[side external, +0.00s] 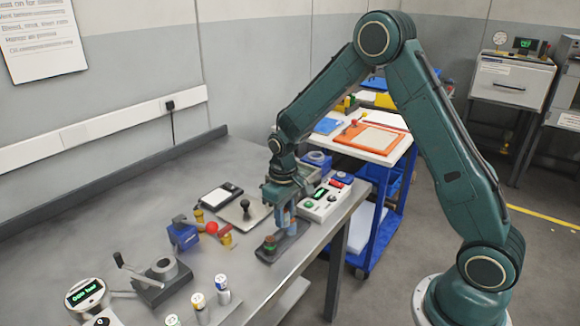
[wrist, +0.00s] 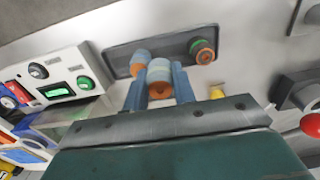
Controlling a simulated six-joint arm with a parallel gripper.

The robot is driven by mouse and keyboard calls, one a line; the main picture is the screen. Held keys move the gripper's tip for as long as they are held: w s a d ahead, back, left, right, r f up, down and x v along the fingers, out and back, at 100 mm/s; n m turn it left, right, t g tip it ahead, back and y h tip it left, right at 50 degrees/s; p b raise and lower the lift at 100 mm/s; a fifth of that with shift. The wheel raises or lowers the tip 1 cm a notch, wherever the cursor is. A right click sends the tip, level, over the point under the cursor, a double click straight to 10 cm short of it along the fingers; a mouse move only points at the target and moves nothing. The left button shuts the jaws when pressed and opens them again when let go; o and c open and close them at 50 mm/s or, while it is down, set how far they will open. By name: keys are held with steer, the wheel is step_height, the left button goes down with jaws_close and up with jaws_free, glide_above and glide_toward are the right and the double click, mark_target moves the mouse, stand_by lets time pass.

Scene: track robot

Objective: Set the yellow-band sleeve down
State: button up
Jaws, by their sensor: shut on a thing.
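My gripper (side external: 283,218) is low over a dark tray (side external: 291,249) on the bench's right side. In the wrist view its blue fingers are shut on a short sleeve (wrist: 159,76) with a copper-orange end and pale blue-grey sides. I cannot make out a yellow band on it. Just beyond it, a similar pale and orange piece (wrist: 139,61) stands at the tray, which also shows in the wrist view (wrist: 170,49). A green and orange piece (wrist: 203,51) stands at the tray's other end. Whether the held sleeve touches anything beneath is hidden.
A white control box (side external: 324,203) is close to the right of my gripper. A flat plate with a black knob (side external: 245,206) and a blue block with a red ball (side external: 184,236) lie left. White cylinders with coloured tops (side external: 198,302) stand near the front edge, beside a dark crank fixture (side external: 160,283).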

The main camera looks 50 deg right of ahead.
steer(key=shift+f, duration=0.6)
steer(key=o, duration=1)
steer(key=shift+o, duration=0.2)
steer(key=shift+s+r, duration=0.1)
step_height(320, 180, up, 11)
steer(key=shift+r, duration=1.05)
steer(key=shift+r, duration=0.1)
